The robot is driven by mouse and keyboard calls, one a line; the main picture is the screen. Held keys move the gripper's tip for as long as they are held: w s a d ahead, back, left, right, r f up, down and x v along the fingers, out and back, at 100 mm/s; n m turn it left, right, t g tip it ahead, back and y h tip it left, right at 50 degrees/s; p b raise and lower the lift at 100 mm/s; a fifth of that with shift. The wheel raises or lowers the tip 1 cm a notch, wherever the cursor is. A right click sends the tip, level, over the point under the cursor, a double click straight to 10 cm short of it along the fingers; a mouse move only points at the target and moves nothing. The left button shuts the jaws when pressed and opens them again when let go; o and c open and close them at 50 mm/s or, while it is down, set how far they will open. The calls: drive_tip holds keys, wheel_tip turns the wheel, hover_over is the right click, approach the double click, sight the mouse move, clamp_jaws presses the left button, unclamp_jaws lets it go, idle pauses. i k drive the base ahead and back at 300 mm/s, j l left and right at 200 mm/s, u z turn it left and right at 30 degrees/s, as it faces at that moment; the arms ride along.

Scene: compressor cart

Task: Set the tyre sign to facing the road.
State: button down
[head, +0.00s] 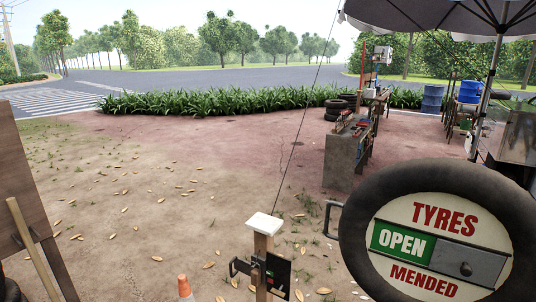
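The tyre sign (440,222) stands large at the lower right, a black tyre around a cream disc lettered TYRES and MENDED. Its lettered face is turned toward my camera, while the road (230,80) lies at the back. A green OPEN panel (402,243) shows beside a grey slide with a round knob (466,269). A grey bar handle (329,219) sticks out from the tyre's left side. The sign's lower edge is cut off by the frame. My gripper is not in view.
A white-capped wooden post (263,240) with a black metal fitting (276,276) stands left of the sign. A workbench (347,155) stands behind. Bare ground at centre left is open, and a hedge (220,101) borders the road.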

sight(390, 226)
drive_tip(key=i+j+u, duration=0.1)
drive_tip(key=i+j, duration=0.85)
